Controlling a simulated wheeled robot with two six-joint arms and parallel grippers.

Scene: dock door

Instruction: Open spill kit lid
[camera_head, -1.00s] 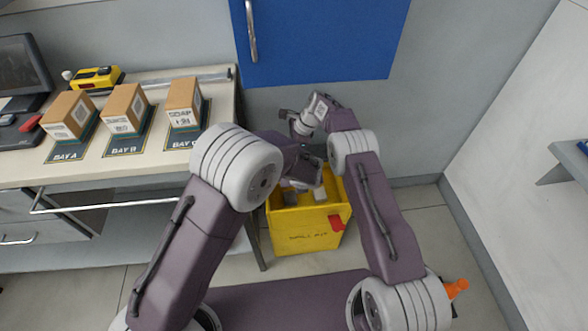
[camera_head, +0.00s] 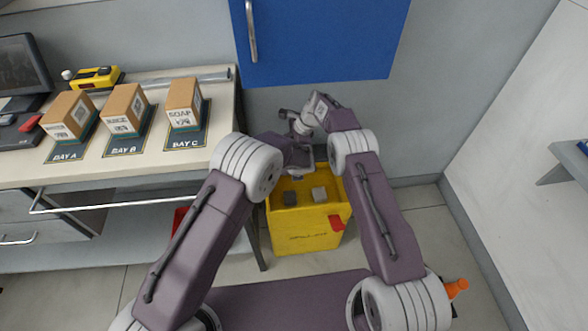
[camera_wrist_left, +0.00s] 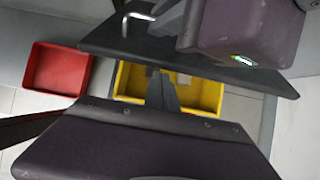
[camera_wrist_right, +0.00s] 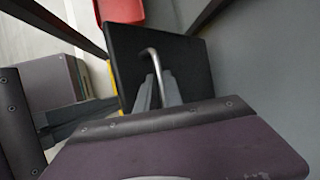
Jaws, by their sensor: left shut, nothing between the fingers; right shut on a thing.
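The yellow spill kit box (camera_head: 305,225) stands on the floor with its top uncovered, showing grey items (camera_head: 290,197) inside. Its black lid (camera_wrist_right: 180,52) with a bent metal handle (camera_wrist_right: 157,68) shows in the right wrist view. In the left wrist view the lid (camera_wrist_left: 215,66) is raised and partly covers the view of the box (camera_wrist_left: 205,92). My right gripper (camera_wrist_right: 158,85) is shut on the lid's handle. My left gripper (camera_wrist_left: 158,82) is shut and empty, over the box opening beside the lid. In the head view my arms largely hide the lid.
The table holds several boxes on bay mats. A blue cabinet (camera_head: 325,40) hangs above on the wall.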

